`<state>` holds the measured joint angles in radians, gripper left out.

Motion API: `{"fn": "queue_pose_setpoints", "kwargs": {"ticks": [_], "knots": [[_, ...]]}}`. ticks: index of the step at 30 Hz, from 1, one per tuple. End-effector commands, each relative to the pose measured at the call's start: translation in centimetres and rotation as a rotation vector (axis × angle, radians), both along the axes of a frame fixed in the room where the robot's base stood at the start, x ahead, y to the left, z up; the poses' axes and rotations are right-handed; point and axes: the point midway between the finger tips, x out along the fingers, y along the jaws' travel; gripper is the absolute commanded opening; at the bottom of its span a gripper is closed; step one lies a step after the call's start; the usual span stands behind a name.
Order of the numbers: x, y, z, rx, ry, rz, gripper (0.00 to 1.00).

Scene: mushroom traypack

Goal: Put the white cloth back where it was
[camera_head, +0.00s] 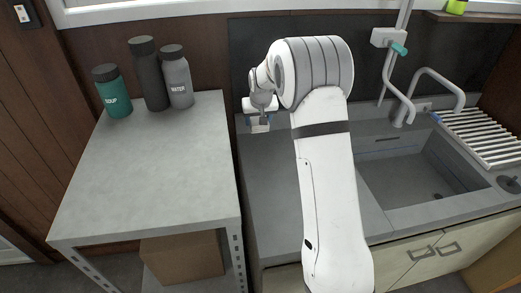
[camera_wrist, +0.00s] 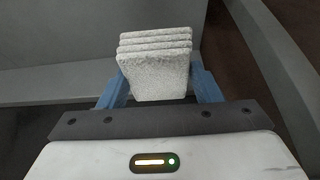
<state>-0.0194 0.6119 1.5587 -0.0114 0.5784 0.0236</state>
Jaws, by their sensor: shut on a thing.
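The white cloth (camera_wrist: 158,76) shows in the wrist view as a folded stack of several layers. It sits between the two blue fingers of my gripper (camera_wrist: 155,82), which is shut on it. In the head view my gripper (camera_head: 259,118) is at the left rear of the grey counter, near the gap beside the shelf table. The cloth shows there only as a small pale patch (camera_head: 260,127) at the fingertips. I cannot tell from these views whether the cloth touches the counter.
A grey table (camera_head: 160,165) at left holds a green SOUP bottle (camera_head: 113,92), a dark bottle (camera_head: 150,75) and a grey WATER bottle (camera_head: 177,78). A cardboard box (camera_head: 182,257) is below. A sink (camera_head: 405,180), tap (camera_head: 440,82) and drying rack (camera_head: 485,135) lie right. The table's front is clear.

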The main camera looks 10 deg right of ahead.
Motion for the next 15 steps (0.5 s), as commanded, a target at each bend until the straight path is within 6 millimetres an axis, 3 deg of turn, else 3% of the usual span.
{"fn": "queue_pose_setpoints", "kwargs": {"ticks": [6,15], "knots": [[0.0,0.0,-4.1,0.0,0.004,0.0,0.37],[0.0,-0.1,-6.9,0.0,0.003,-0.001,0.37]]}}
